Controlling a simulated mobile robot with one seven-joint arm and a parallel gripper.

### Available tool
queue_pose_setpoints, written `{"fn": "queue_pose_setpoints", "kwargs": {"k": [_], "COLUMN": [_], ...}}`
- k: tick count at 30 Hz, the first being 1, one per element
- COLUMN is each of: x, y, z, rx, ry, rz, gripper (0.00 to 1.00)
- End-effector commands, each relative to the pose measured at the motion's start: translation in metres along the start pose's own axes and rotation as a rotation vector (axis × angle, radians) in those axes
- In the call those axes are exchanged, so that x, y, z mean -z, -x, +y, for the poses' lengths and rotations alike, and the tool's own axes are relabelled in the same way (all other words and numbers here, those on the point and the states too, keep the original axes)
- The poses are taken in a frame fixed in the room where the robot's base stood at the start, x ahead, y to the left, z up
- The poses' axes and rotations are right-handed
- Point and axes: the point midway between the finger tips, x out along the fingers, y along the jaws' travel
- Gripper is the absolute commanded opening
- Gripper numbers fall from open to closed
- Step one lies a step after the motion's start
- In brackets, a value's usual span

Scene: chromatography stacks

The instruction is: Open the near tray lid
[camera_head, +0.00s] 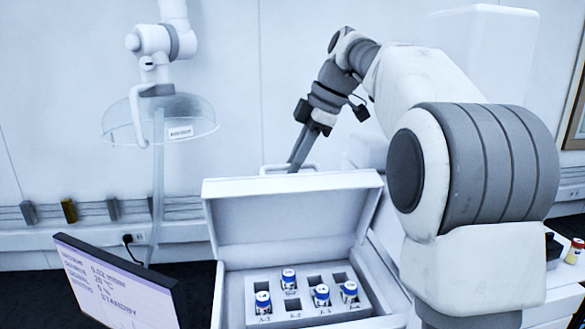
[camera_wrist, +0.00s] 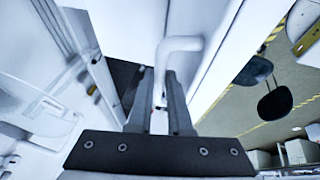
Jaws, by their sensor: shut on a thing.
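The near tray (camera_head: 222,292) is a white box in the head view, with its lid (camera_head: 290,212) raised and tilted back, so the inside shows. Several blue-capped vials (camera_head: 322,295) stand in its rack, and other slots are empty. My gripper (camera_head: 294,168) is behind the lid's top edge, at the lid's white handle (camera_head: 275,168). In the wrist view the fingers of my gripper (camera_wrist: 160,95) are closed around the bent white handle (camera_wrist: 180,45). In the head view the fingertips are partly hidden behind the lid.
A display screen (camera_head: 118,285) stands left of the tray. A clear round hood (camera_head: 160,120) hangs at the upper left. A vial with a red cap (camera_head: 575,250) stands at the far right. The wall is close behind the tray.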

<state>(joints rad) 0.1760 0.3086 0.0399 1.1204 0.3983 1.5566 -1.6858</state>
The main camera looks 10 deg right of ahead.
Motion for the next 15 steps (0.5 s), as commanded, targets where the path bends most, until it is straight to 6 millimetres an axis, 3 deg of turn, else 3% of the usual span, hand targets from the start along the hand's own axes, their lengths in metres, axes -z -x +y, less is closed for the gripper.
{"fn": "queue_pose_setpoints", "kwargs": {"k": [6, 15], "x": [-0.005, -0.009], "y": [-0.011, -0.022], "z": [0.037, 0.068], "rx": [0.008, 0.007], "ry": [-0.001, -0.001], "rz": [-0.001, 0.0], "gripper": [0.0, 0.0]}}
